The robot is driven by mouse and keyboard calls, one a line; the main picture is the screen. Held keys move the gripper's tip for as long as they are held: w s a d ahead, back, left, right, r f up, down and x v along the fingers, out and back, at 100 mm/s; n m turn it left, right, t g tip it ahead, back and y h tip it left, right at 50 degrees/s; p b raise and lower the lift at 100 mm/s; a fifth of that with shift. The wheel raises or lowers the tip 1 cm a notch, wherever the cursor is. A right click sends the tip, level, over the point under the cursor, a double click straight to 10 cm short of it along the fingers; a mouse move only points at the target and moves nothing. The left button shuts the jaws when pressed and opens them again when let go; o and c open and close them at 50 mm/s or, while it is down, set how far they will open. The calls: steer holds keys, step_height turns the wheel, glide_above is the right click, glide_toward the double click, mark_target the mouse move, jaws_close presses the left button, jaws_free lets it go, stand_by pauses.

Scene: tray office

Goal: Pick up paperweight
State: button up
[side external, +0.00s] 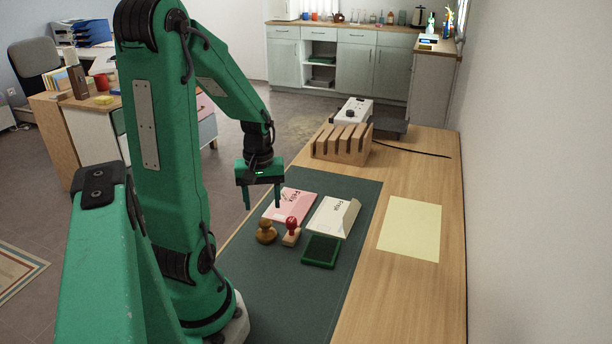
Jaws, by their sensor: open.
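No object is clearly marked as the paperweight. A small brown-gold knobbed piece (266,232) stands upright on the dark green mat (300,298) and may be it; its material is hard to tell. My gripper (262,200) points down with its two fingers apart and nothing between them. In the picture it is above and slightly left of the knobbed piece, over the left edge of the pink booklet. I cannot tell its exact height, but it appears clear of the objects.
A red-handled stamp (291,231) stands close right of the knobbed piece. A pink booklet (288,204), a white booklet (331,216) and a green ink pad (321,251) lie nearby. A yellow sheet (409,228) lies right; a slotted wooden rack (341,143) stands behind.

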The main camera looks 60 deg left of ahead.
mark_target(265, 221)
steer(key=shift+f, duration=0.15)
steer(key=shift+f, duration=1.15)
steer(key=shift+w+f, duration=0.1)
steer(key=shift+f, duration=2.5)
jaws_close()
